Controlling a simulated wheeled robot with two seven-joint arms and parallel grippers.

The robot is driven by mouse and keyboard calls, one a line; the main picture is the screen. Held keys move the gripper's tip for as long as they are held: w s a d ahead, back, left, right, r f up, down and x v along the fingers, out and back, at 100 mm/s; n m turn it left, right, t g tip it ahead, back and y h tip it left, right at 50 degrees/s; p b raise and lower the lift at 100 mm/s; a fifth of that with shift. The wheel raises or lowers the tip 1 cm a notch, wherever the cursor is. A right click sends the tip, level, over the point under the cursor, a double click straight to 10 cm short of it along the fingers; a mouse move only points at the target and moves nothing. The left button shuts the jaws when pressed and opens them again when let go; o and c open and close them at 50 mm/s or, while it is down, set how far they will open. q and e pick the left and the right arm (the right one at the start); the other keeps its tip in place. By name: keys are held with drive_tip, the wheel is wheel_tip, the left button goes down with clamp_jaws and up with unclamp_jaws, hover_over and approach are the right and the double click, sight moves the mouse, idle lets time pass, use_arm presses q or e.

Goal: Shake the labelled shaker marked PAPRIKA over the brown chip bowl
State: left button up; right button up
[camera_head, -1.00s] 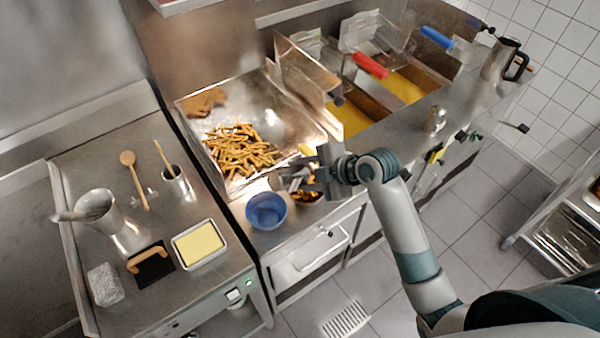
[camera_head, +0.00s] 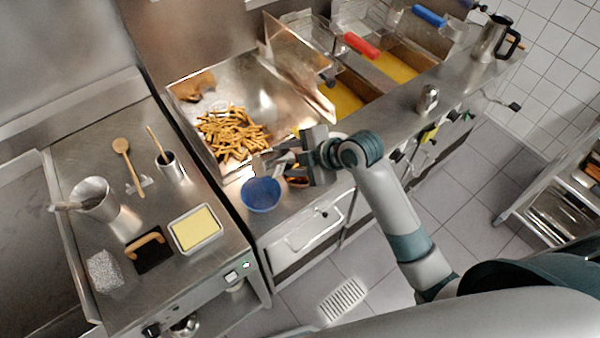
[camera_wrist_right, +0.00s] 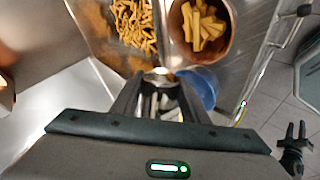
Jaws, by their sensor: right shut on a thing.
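My right gripper (camera_head: 275,162) is shut on a metal shaker (camera_wrist_right: 160,78), held above the counter's front edge. In the wrist view the shaker shows between the fingers (camera_wrist_right: 162,92); its label cannot be read. The brown chip bowl (camera_wrist_right: 228,46) holds thick chips and lies just beyond and right of the shaker in that view. In the head view the bowl (camera_head: 298,183) is mostly hidden under my right gripper. My left gripper (camera_wrist_right: 294,137) shows small and dark at the right of the wrist view, open and empty, away from the counter.
A blue bowl (camera_head: 261,195) stands left of the brown bowl. Behind is a steel chip tray (camera_head: 205,140) with loose chips. Fryers with red (camera_head: 361,45) and blue (camera_head: 429,15) basket handles lie right. Another metal shaker (camera_head: 428,99) stands on the right counter. A butter tub (camera_head: 195,229) is at left.

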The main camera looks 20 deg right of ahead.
drive_tip(key=shift+w+d+f+b, duration=0.25)
drive_tip(key=shift+d+f, duration=0.05)
drive_tip(key=shift+d, duration=0.25)
drive_tip(key=shift+w+d+f+b, duration=0.2)
drive_tip(key=shift+d+f, duration=0.05)
drive_tip(key=shift+d, duration=0.3)
drive_tip(key=shift+w+d, duration=0.1)
drive_tip(key=shift+d, duration=0.1)
drive_tip(key=shift+a, duration=0.1)
drive_tip(key=shift+s+a+r+p, duration=0.2)
drive_tip(key=shift+a+r, duration=0.05)
drive_tip(key=shift+a, duration=0.2)
drive_tip(key=shift+s+a+r+p, duration=0.2)
drive_tip(key=shift+a+r, duration=0.05)
drive_tip(key=shift+a, duration=0.15)
drive_tip(key=shift+s+a+r, duration=0.15)
drive_tip(key=shift+a, duration=0.3)
drive_tip(key=shift+d, duration=0.1)
